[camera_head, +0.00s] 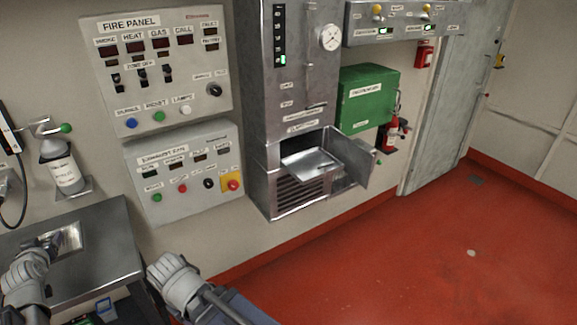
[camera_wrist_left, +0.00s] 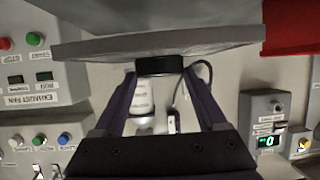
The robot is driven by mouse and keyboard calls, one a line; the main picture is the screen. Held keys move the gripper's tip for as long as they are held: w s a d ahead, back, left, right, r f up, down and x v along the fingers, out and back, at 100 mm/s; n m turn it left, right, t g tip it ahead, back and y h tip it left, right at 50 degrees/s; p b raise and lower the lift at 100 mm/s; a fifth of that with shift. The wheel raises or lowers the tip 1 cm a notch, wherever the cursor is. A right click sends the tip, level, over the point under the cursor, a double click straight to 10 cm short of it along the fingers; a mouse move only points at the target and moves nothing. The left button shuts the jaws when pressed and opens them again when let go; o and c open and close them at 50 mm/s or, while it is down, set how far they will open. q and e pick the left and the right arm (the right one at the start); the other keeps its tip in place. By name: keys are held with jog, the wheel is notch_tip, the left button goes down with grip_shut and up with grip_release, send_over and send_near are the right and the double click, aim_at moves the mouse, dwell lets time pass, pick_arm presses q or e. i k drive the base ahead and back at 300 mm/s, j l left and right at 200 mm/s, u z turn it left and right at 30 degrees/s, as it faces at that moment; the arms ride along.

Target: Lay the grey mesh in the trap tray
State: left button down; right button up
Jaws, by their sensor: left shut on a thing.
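The grey mesh (camera_head: 70,237) is a small pale square panel above the steel bench at the lower left of the head view. My left gripper (camera_head: 52,241) is shut on its near-left side. A dark grip piece (camera_wrist_left: 160,65) sits between the gripper's fingertips (camera_wrist_left: 160,75). The trap tray (camera_head: 308,163) is a shallow steel tray in the open lower bay of the wall cabinet; it looks empty. My right gripper is not in view.
The cabinet's small door (camera_head: 355,160) stands open to the tray's right. The exhaust panel (camera_head: 185,172) is on the wall between bench (camera_head: 100,215) and cabinet. A bottle (camera_head: 62,165) hangs above the bench. The red floor (camera_head: 420,250) is clear at the right.

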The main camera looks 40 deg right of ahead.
aim_at(311, 165)
jog(key=k+l, duration=0.1)
jog(key=l, duration=0.4)
jog(key=k+l, duration=0.1)
jog(key=l, duration=0.4)
jog(key=k+l, duration=0.1)
jog(key=l, duration=0.4)
jog(key=k+l, duration=0.1)
jog(key=l, duration=0.4)
jog(key=k+l, duration=0.1)
jog(key=l, duration=0.85)
jog(key=k+l, duration=0.15)
jog(key=l, duration=0.35)
jog(key=k+l, duration=0.1)
jog(key=l, duration=0.4)
